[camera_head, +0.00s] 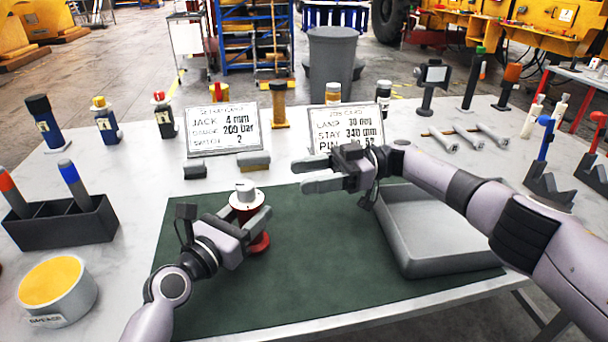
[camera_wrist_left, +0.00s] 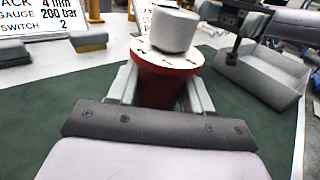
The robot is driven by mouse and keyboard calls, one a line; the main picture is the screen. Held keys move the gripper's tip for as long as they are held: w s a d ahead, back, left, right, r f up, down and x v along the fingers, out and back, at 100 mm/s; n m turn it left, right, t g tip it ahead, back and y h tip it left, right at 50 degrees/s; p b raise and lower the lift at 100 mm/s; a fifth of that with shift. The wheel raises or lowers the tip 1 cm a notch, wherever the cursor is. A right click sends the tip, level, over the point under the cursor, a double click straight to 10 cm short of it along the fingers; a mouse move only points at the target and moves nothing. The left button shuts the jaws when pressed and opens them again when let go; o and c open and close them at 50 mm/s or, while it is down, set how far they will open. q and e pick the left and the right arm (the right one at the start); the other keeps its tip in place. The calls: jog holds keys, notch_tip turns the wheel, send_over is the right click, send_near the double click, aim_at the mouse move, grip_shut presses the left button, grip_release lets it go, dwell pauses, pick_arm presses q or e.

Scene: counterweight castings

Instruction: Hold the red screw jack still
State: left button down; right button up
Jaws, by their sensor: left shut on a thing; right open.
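The red screw jack (camera_head: 259,241) stands upright on the dark green mat (camera_head: 310,290). It has a white dial-like collar and a pale grey round cap on top. My left gripper (camera_head: 250,222) is shut on the jack's red body. In the left wrist view the jack (camera_wrist_left: 166,80) sits between the two fingers of my left gripper (camera_wrist_left: 160,88), and its lower part is hidden. My right gripper (camera_head: 318,176) is open and empty, above the mat to the right of the jack and in front of the cards.
A grey tray (camera_head: 450,264) lies at the mat's right. Behind stand two cards, the setup card (camera_head: 222,130) and the job card (camera_head: 346,127). A dark holder (camera_head: 65,225) with markers and a yellow-topped round gauge (camera_head: 58,290) are at left. The front mat is clear.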

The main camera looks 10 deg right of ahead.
jog(key=n, duration=0.1)
jog(key=m+t+h, duration=0.8)
jog(key=m+t, duration=0.5)
jog(key=t, duration=0.4)
send_near(251, 190)
jog(key=shift+g+y, duration=0.3)
jog(key=x, duration=1.1)
jog(key=shift+w+r, duration=0.1)
jog(key=shift+w, duration=0.3)
jog(key=c, duration=0.9)
